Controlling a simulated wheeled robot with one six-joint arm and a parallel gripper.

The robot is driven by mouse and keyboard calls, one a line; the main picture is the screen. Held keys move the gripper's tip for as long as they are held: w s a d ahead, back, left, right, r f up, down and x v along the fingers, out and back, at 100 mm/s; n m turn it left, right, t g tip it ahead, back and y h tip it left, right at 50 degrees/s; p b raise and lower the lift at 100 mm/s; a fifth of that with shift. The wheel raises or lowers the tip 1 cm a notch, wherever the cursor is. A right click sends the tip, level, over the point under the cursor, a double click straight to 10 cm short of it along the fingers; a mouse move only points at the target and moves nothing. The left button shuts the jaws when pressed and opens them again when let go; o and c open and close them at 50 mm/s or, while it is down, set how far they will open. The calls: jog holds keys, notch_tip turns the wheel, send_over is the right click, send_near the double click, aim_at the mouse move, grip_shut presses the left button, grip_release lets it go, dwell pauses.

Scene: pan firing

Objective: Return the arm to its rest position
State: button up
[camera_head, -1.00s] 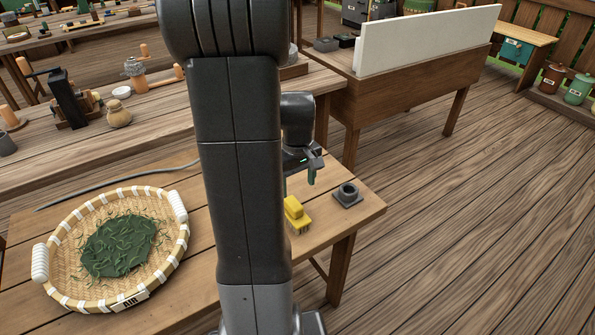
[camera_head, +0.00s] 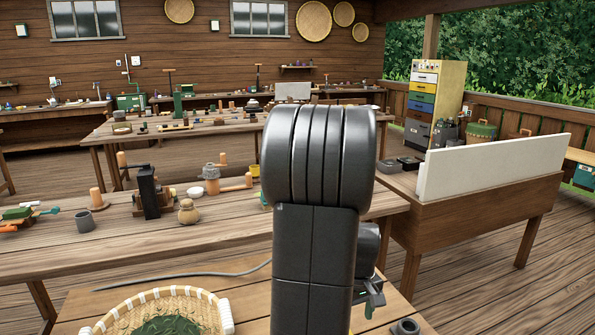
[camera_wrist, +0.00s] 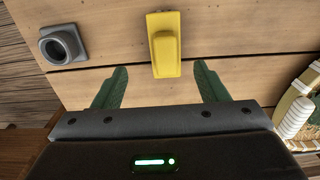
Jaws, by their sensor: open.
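My gripper (camera_wrist: 161,90) is open and empty in the wrist view, its two green fingers spread apart above the near wooden table. A yellow brush-like block (camera_wrist: 166,50) lies on the table beyond the fingertips, apart from them. In the head view my gripper (camera_head: 371,297) shows partly at the right of my arm, which hides much of the middle. The yellow block cannot be seen in the head view.
A woven basket (camera_head: 222,312) with green leaves sits on the near table at the lower left. A grey square holder (camera_head: 405,327) stands at its right; it also shows in the wrist view (camera_wrist: 61,44). A white panel (camera_head: 495,160) rises from a bench at the right.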

jog(key=f, duration=0.7)
jog(key=a+f+b, duration=0.1)
jog(key=f, duration=0.2)
jog(key=shift+w+f, duration=0.1)
jog(key=shift+f, duration=0.1)
jog(key=shift+r+p, duration=0.35)
jog(key=shift+r, duration=0.15)
jog(key=shift+f, duration=0.1)
